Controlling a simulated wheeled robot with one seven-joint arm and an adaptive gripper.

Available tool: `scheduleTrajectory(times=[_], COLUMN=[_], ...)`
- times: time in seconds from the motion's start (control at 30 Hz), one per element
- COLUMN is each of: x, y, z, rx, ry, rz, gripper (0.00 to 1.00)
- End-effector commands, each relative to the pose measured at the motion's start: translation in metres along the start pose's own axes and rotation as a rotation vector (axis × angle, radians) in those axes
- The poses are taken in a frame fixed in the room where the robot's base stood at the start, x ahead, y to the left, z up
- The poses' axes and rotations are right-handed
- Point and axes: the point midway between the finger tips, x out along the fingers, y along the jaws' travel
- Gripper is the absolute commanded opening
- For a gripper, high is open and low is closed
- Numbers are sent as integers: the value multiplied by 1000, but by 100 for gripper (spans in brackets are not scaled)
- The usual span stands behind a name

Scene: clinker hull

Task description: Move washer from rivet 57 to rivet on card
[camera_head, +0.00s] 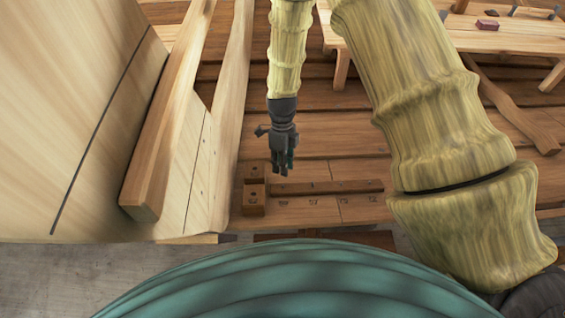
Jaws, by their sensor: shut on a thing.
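My gripper (283,163) hangs fingers down at the end of my arm, in the middle of the head view. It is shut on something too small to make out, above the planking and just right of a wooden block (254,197). I cannot make out the washer, rivet 57 or the card's rivet. Several small dark-marked spots (313,202) lie along a plank below the gripper; I cannot read any numbers on them. Small dark dots (199,170) run down the pale plank at the left.
A thick wooden timber (167,125) and tall pale boards stand close on the left. A thin wooden strip (330,187) lies on the planks (350,145) just below the gripper. A wooden bench (490,37) with small items stands at upper right. A loose curved timber (515,110) lies at right.

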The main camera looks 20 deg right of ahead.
Motion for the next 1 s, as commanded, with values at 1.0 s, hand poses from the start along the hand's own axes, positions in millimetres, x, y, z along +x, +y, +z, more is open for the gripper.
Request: scheduleTrajectory(times=[1.0], x=[55], y=[0], z=[0], rx=[-5], ry=[1], rz=[0], gripper=[5])
